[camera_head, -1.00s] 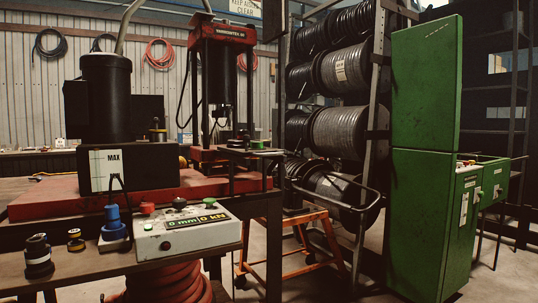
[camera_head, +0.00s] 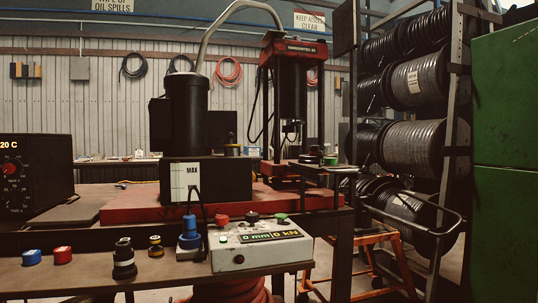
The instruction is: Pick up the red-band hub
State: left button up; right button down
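A small red round piece (camera_head: 62,255) with a dark top sits upright on the bench ledge at the lower left; it is the only small piece there that shows clear red, and it looks like the red-band hub. A blue round piece (camera_head: 31,257) of similar size stands just left of it. To its right are a taller black stacked part (camera_head: 124,260) with a pale ring and a small black-and-yellow part (camera_head: 155,246). Neither of my grippers is in view.
A control box (camera_head: 260,246) with buttons and a display stands right of a blue plug (camera_head: 189,240). A black temperature unit (camera_head: 35,175) is behind on the left. The red-based press (camera_head: 293,95) and hose reels (camera_head: 415,145) stand beyond. A green cabinet (camera_head: 503,160) fills the right.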

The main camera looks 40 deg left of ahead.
aim_at(313, 150)
jog(key=u, duration=0.95)
jog(key=i+l+u, duration=0.1)
jog(key=l+u, duration=0.15)
jog(key=u, duration=0.2)
jog(key=l+u, duration=0.3)
jog(key=u, duration=0.15)
jog(key=l+u, duration=0.4)
jog(key=l, duration=1.25)
jog(key=k+l+u, duration=0.15)
jog(key=l, duration=0.45)
jog(key=k+l, duration=0.1)
jog(key=l, duration=0.45)
jog(key=k+l+u, duration=0.1)
jog(key=l, duration=0.45)
